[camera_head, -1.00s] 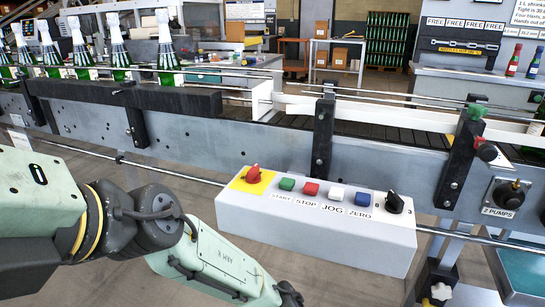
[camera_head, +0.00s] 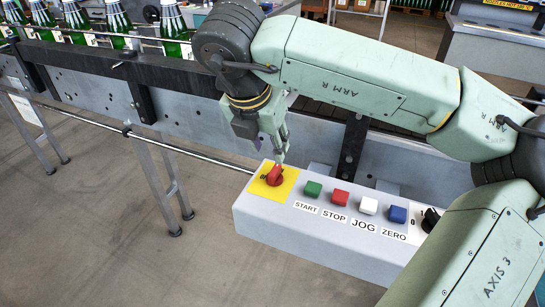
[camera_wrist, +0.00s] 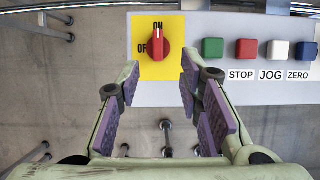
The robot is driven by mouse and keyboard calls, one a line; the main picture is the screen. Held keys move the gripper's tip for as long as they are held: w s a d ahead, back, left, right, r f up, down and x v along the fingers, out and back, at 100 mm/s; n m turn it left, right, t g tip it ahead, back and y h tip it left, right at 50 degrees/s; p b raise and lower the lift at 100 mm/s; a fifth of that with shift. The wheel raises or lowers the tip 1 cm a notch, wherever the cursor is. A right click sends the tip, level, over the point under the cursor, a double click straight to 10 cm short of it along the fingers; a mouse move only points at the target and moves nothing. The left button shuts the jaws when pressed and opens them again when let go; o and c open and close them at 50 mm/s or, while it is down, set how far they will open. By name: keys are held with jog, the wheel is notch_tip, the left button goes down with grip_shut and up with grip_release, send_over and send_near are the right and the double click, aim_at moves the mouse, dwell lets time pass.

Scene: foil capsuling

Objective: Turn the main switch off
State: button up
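The main switch (camera_head: 274,175) is a red rotary knob on a yellow plate (camera_head: 262,188) at the left end of the grey control box. In the wrist view the knob (camera_wrist: 161,43) stands upright, in line with the ON label, with the OFF label on its left. My gripper (camera_head: 281,157) points down just above the knob in the head view. In the wrist view my gripper (camera_wrist: 161,67) is open, its purple-padded fingers apart and empty, tips just below the knob on either side. I cannot tell whether a finger touches the knob.
A green START button (camera_head: 313,188), red STOP (camera_head: 341,197), white JOG (camera_head: 368,206) and blue ZERO (camera_head: 397,214) sit right of the switch. A black selector (camera_head: 430,219) is at the far right. The conveyor with bottles (camera_head: 118,22) runs behind the box.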

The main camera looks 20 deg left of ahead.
aim_at(274, 170)
jog(key=p+x, duration=0.1)
jog(key=x, duration=0.4)
jog(key=p+x, duration=0.1)
jog(key=x, duration=0.3)
jog(key=shift+a+f, duration=0.15)
jog(key=shift+f, duration=0.3)
jog(key=shift+c, duration=0.5)
grip_shut()
